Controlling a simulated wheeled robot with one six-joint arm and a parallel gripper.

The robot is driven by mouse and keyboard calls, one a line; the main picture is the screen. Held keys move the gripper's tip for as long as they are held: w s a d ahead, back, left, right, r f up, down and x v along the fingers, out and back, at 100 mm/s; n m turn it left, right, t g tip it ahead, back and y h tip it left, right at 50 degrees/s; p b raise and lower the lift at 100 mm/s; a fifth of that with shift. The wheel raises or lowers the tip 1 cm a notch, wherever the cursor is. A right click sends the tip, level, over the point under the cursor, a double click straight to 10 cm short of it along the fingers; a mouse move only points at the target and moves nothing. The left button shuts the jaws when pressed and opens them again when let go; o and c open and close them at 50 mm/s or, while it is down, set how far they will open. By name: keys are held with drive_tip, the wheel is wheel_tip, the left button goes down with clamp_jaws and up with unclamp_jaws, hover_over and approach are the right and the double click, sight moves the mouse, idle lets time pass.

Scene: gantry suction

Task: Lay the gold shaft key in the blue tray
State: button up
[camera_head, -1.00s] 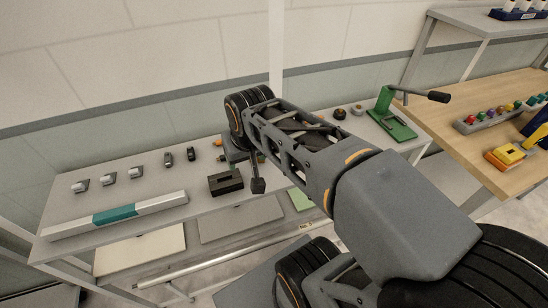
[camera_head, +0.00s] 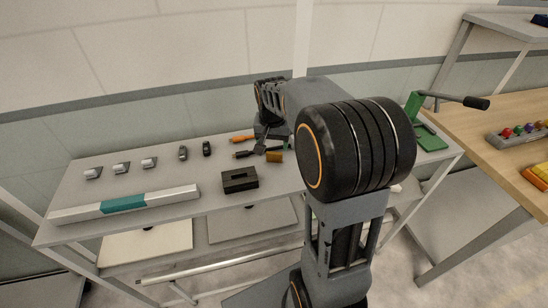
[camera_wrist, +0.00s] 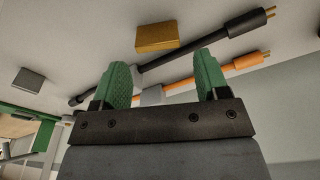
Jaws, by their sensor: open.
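The gold shaft key (camera_wrist: 157,37) is a small gold block lying on the grey bench top. In the wrist view it is just beyond my fingertips, beside a black rod-like tool. In the head view it shows as a small gold block (camera_head: 274,157) by my arm's end. My gripper (camera_wrist: 163,70) has two green fingers, spread apart with no key between them. In the head view my arm hides part of the gripper. No blue tray is clearly visible; a dark blue item (camera_head: 540,20) is cut off at the top right.
A black rod-like tool (camera_wrist: 185,50) and an orange one (camera_wrist: 215,73) lie near my fingers. A black slotted block (camera_head: 239,180) and a long white-and-teal bar (camera_head: 124,204) sit on the bench. A green press (camera_head: 430,138) stands at its right end, near a wooden table (camera_head: 490,165).

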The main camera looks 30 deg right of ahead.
sight(274, 153)
drive_tip(key=shift+w+d+f+p, duration=0.1)
drive_tip(key=shift+d+f+p, duration=0.1)
drive_tip(key=shift+f, duration=1.35)
drive_tip(key=shift+w+d+f+p, duration=0.1)
drive_tip(key=shift+f+p, duration=0.05)
drive_tip(key=shift+f, duration=1.35)
drive_tip(key=c, duration=0.8)
drive_tip(key=shift+r, duration=0.1)
drive_tip(key=shift+c, duration=0.2)
drive_tip(key=shift+r, duration=0.1)
